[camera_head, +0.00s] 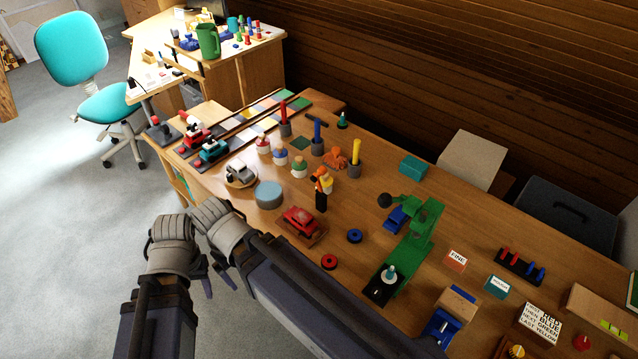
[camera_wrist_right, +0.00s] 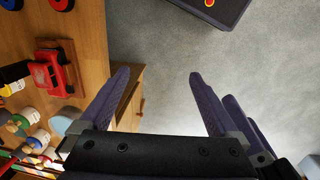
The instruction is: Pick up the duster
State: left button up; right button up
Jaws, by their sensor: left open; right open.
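I cannot pick out the duster for certain. A crumpled orange thing (camera_head: 335,158) lies on the bench between the coloured posts, and an orange-and-yellow piece with a black lower part (camera_head: 322,188) stands nearer; either is too small to name. My left gripper (camera_head: 204,278) hangs over the floor off the bench's near edge, beside the right one. My right gripper (camera_wrist_right: 160,80) is open and empty in the wrist view, its fingers apart over the bench edge and floor. In the head view its arm partly hides its fingers.
The wooden bench (camera_head: 300,215) is crowded. A red car (camera_head: 301,219), a pale blue disc (camera_head: 269,194) and a green machine (camera_head: 408,240) stand near its front. A teal chair (camera_head: 75,55) and a second desk (camera_head: 240,65) stand behind. Open grey floor (camera_head: 60,210) lies left.

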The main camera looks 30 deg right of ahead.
aim_at(334, 157)
jog(key=i+j+z, duration=0.25)
jog(key=i+z, duration=0.15)
jog(key=i+j+z, duration=0.75)
jog(key=j, duration=0.15)
